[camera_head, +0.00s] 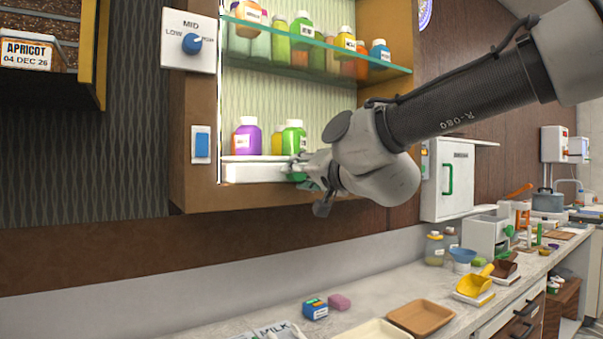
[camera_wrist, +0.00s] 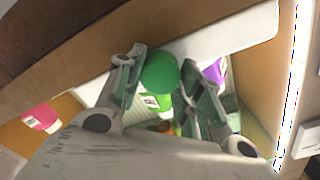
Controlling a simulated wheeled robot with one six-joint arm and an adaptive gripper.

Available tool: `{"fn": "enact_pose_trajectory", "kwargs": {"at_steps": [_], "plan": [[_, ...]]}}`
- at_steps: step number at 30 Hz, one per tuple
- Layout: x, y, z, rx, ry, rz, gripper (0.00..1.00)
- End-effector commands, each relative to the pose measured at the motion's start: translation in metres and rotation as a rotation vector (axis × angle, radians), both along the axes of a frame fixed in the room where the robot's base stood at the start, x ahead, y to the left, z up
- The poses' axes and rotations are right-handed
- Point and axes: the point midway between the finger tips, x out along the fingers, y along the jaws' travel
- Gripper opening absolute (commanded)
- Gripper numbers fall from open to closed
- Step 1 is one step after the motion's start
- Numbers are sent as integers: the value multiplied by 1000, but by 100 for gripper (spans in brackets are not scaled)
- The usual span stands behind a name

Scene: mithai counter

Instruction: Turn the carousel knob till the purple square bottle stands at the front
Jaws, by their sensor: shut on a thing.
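A purple bottle (camera_head: 246,138) with a white cap stands at the left of the lower cabinet space, behind a white ledge (camera_head: 255,173). Part of it also shows in the wrist view (camera_wrist: 216,70). A green bottle (camera_head: 294,138) stands to its right, with a yellow bottle (camera_head: 276,144) partly seen between them. My gripper (camera_head: 300,174) is at the right end of the visible ledge. In the wrist view its fingers are closed around the round green knob (camera_wrist: 158,72). My arm hides the right of the lower space and much of the carousel.
A glass shelf (camera_head: 330,55) with several bottles is above my gripper. The cabinet's wooden side (camera_head: 196,120) bounds the left, with a blue switch (camera_head: 202,145) and dial (camera_head: 192,43). A pink bottle (camera_wrist: 40,118) shows in the wrist view. The counter below holds trays and small boxes.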

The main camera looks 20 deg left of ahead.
Motion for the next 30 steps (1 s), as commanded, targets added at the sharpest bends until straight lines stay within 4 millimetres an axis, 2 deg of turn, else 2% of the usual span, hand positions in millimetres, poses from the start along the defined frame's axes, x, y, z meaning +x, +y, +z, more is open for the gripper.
{"fn": "enact_pose_trajectory", "kwargs": {"at_steps": [21,30], "plan": [[1,-1,-2,434,511,-1,12],[2,-1,-3,570,670,-1,12]]}}
